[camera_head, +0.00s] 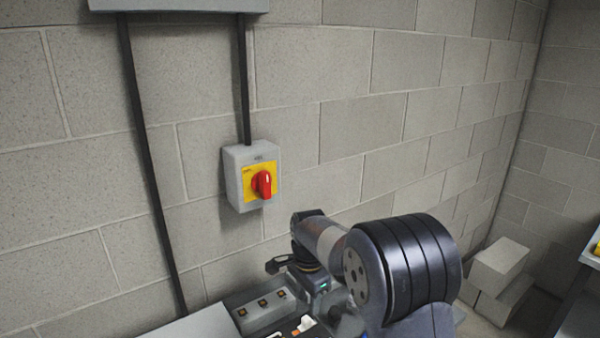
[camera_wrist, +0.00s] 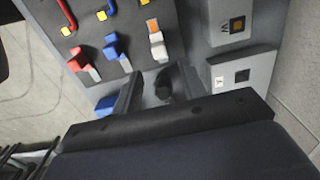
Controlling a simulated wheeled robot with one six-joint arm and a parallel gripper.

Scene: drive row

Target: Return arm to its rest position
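My gripper (camera_wrist: 158,86) shows at the wrist view's lower middle, its two dark fingers apart. A dark round shape shows between them; I cannot tell what it is. The fingers appear above a dark panel (camera_wrist: 115,20), with no coloured piece visible between them. In the head view my arm is folded low at the centre right, and my gripper (camera_head: 275,266) points left, below the wall switch. The arm's big joint hides part of the bench.
A grey switch box (camera_head: 236,180) with a red handle (camera_head: 263,184) is on the wall. Red (camera_wrist: 82,60), blue (camera_wrist: 116,48) and white-orange (camera_wrist: 156,40) pieces lie on the panel. A grey block (camera_head: 262,312) stands beside it. Pale blocks (camera_head: 500,262) are stacked at right.

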